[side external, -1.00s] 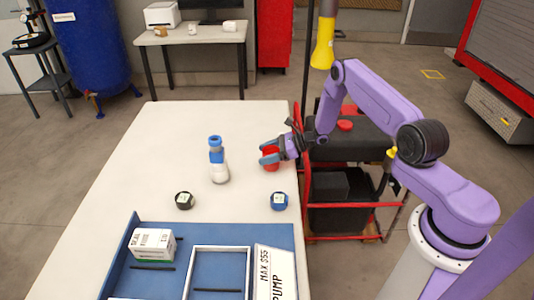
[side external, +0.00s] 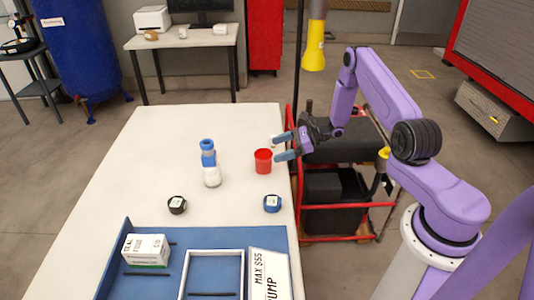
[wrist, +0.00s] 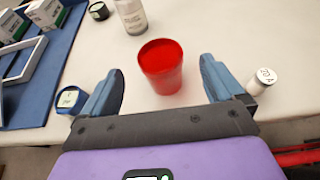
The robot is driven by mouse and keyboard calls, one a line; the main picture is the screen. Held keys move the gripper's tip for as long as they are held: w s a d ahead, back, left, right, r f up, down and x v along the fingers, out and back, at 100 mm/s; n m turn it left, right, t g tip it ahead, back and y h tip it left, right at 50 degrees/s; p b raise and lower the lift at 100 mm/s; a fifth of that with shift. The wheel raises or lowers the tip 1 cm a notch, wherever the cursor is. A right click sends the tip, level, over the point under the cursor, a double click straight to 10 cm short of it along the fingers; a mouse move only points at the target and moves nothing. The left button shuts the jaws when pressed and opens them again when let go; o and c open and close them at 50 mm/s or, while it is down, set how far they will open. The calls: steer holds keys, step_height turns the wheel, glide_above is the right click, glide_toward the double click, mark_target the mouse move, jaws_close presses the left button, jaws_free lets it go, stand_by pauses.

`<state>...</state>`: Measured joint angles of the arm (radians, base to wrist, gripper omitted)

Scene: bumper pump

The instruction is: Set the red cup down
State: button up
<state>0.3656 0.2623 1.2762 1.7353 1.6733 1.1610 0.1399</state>
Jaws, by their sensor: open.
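The red cup (side external: 263,161) stands upright on the white table near its right edge. In the wrist view the red cup (wrist: 162,66) is ahead of and between my fingers, touching neither. My gripper (side external: 284,147) is open and empty, just to the right of the cup in the side view. Its two blue fingers are spread wide in the wrist view (wrist: 160,85).
A blue-capped bottle (side external: 210,165) stands left of the cup. A black round item (side external: 177,205) and a blue round item (side external: 272,204) sit nearer the front. A white labelled cylinder (wrist: 262,80) is beside my right finger. A blue tray (side external: 206,233) holds a white box (side external: 146,250).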

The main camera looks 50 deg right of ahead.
steer(key=s+a+r+n+g, duration=0.7)
steer(key=s+a+r+n, duration=0.1)
steer(key=a+n, duration=0.15)
steer(key=s+a+r+n+g, duration=0.6)
steer(key=s+a+r+n, duration=0.15)
steer(key=a+n, duration=0.2)
steer(key=s+r+n+t+h, duration=0.1)
steer(key=s+r+n+h, duration=0.3)
steer(key=s+n, duration=0.6)
steer(key=s+d+r+n+t+h, duration=0.1)
steer(key=s+n+h, duration=0.4)
steer(key=s+n, duration=0.5)
step_height(320, 180, up, 3)
steer(key=shift+s+d+f+n+t, duration=0.2)
steer(key=shift+s+n+t, duration=0.1)
steer(key=shift+s+t, duration=0.55)
